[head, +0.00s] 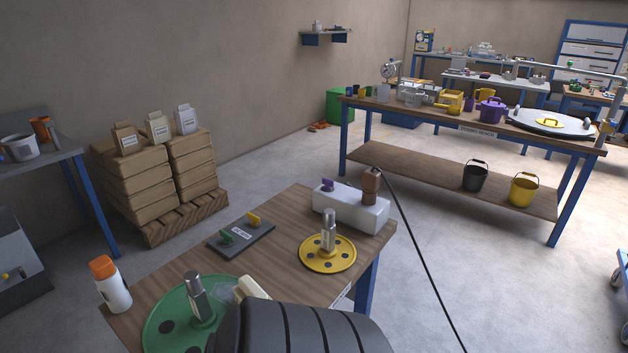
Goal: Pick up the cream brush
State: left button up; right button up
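A cream-coloured piece (252,287), which looks like part of the cream brush, shows at the front of the near wooden table (285,215). It lies beside the green disc (165,313), and a dark ribbed part, probably of my own arm, hides the rest of it. A pale, see-through patch is just left of it, too unclear to name. Neither of my grippers can be made out in the head view.
The green disc and a yellow disc (318,261) have upright metal hubs. A white bottle with an orange cap (114,292) stands at the left edge. A dark plate (243,239) and white block (345,208) lie farther back. A black cable hangs at the right.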

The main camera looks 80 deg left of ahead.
aim_at(246, 287)
jog(key=i+j+z, duration=0.1)
jog(key=z, duration=0.65)
jog(key=j+z, duration=0.15)
jog(key=z, duration=0.6)
jog(key=j+z, duration=0.25)
jog(key=z, duration=0.5)
jog(key=j+z, duration=0.2)
jog(key=z, duration=0.55)
jog(key=j+z, duration=0.15)
jog(key=z, duration=0.6)
jog(key=k+z, duration=0.15)
jog(key=z, duration=0.6)
jog(key=k+z, duration=0.15)
jog(key=z, duration=0.6)
jog(key=k+z, duration=0.1)
jog(key=z, duration=0.65)
jog(key=k+l+z, duration=0.1)
jog(key=z, duration=0.35)
jog(key=l+z, duration=0.15)
jog(key=z, duration=0.25)
jog(key=k+l+z, duration=0.1)
jog(key=z, duration=0.35)
